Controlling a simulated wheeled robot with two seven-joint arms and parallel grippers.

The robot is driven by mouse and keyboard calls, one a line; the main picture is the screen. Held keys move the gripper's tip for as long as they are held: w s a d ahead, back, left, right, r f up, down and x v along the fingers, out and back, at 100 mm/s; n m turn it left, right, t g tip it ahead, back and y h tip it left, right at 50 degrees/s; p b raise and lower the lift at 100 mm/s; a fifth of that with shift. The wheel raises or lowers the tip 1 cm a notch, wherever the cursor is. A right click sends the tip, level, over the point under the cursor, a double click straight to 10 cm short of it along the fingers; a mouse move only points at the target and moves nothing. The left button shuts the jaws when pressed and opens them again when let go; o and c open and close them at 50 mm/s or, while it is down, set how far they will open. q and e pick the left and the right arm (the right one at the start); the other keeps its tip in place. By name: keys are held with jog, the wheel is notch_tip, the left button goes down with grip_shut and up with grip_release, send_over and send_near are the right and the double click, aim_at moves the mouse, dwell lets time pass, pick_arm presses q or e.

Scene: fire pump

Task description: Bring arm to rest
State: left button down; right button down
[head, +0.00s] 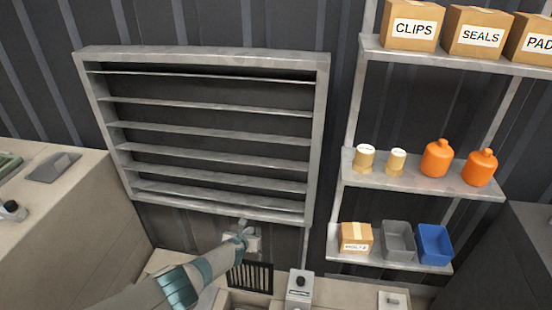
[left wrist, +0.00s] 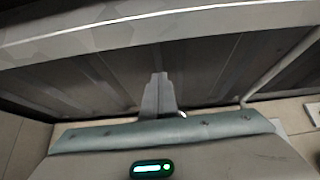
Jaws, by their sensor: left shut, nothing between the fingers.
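My left arm (head: 165,287) comes in from the bottom left in the head view. My left gripper (head: 243,226) is at its end, just below the lower rail of a grey louvred vent frame (head: 318,140). The gripper is shut and holds nothing. In the left wrist view the closed fingers (left wrist: 159,90) point up toward a dark ribbed wall, with the pale frame rail (left wrist: 160,30) crossing above them. I cannot tell whether the fingers touch anything. My right gripper is in neither view.
A shelf rack (head: 400,170) at right bears labelled boxes (head: 410,27), orange bottles (head: 437,158) and a blue bin (head: 434,244). A grey box with a black knob (head: 299,286) and a dark grille (head: 250,277) sit below the vent. A beige counter (head: 60,220) stands at left.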

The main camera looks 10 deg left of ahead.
pick_arm(q)
jog(key=s+d+f+n+g+h, duration=0.1)
jog(key=s+d+f+n, duration=0.3)
jog(key=s, duration=0.5)
jog(key=s+d+f+n+g+h, duration=0.1)
jog(key=s+d+f+n, duration=0.2)
jog(key=s+f+n, duration=0.5)
jog(key=s+d+f+n+g, duration=0.1)
jog(key=s+d+f+n, duration=0.25)
jog(key=s, duration=0.65)
jog(key=s+a+f+n, duration=0.2)
jog(key=s+n, duration=0.7)
jog(key=s, duration=0.3)
jog(key=s+a+f+n, duration=0.2)
jog(key=s+n, duration=0.7)
jog(key=s, duration=0.3)
jog(key=shift+s+a+g, duration=0.15)
jog(key=shift+a+g, duration=0.05)
jog(key=shift+g, duration=0.1)
